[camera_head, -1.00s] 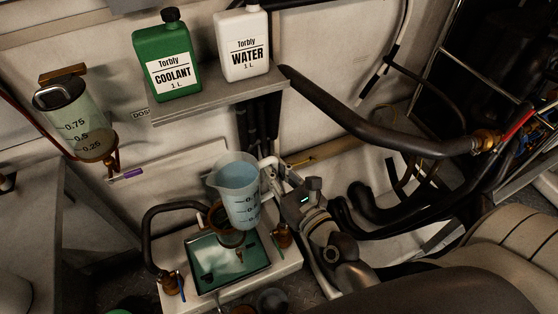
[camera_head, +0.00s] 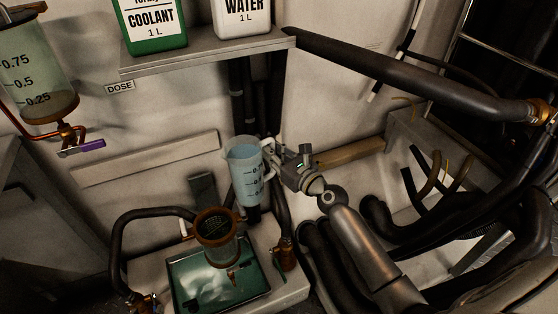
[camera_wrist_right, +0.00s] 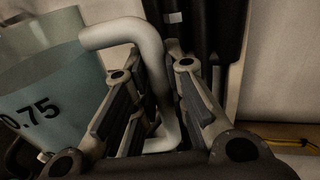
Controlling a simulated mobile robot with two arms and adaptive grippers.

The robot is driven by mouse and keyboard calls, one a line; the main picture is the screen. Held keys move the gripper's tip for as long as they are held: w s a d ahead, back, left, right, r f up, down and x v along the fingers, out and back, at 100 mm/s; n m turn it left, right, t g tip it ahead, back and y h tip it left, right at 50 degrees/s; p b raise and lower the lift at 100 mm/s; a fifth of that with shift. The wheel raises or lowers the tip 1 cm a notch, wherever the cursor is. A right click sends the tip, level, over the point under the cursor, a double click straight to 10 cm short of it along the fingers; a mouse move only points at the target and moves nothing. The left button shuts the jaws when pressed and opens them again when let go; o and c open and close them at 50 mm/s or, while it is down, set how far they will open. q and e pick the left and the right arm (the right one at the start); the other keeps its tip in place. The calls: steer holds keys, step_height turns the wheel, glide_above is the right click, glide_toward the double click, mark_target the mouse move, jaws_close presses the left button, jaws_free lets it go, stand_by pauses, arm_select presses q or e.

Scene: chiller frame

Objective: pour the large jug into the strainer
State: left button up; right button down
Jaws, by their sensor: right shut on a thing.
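The large jug (camera_head: 246,172) is clear with a scale and holds pale blue liquid. It looks about upright in the head view, above and behind the strainer to its right. My right gripper (camera_head: 276,162) is shut on the jug's white handle; in the right wrist view the handle (camera_wrist_right: 150,60) passes between the fingers (camera_wrist_right: 152,112), with the jug wall (camera_wrist_right: 45,95) at the left. The strainer (camera_head: 217,226), a brown-rimmed cup with a dark mesh, stands at the green-lined basin (camera_head: 190,300). My left gripper is not in view.
A shelf (camera_head: 205,52) with a green coolant bottle (camera_head: 152,22) and a white water bottle (camera_head: 242,17) is above. A graduated dosing vessel (camera_head: 35,75) hangs at the left. Black hoses (camera_head: 130,225) flank the basin; thick pipes (camera_head: 430,75) cross the right side.

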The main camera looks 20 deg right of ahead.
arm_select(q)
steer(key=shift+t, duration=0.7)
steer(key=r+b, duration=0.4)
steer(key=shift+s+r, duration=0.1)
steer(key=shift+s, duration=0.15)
arm_select(e)
steer(key=w+d+f, duration=0.2)
steer(key=w+d, duration=0.2)
steer(key=shift+w, duration=0.3)
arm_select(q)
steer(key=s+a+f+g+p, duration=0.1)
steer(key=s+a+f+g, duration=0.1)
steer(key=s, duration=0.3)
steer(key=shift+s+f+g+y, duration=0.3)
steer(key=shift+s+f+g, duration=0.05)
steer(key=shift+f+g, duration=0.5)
arm_select(e)
steer(key=shift+s+a+r+n, duration=0.15)
steer(key=shift+a+r+n, duration=0.15)
steer(key=shift+r+n, duration=0.4)
steer(key=shift+f, duration=0.1)
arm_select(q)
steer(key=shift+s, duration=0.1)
arm_select(e)
steer(key=shift+a, duration=0.1)
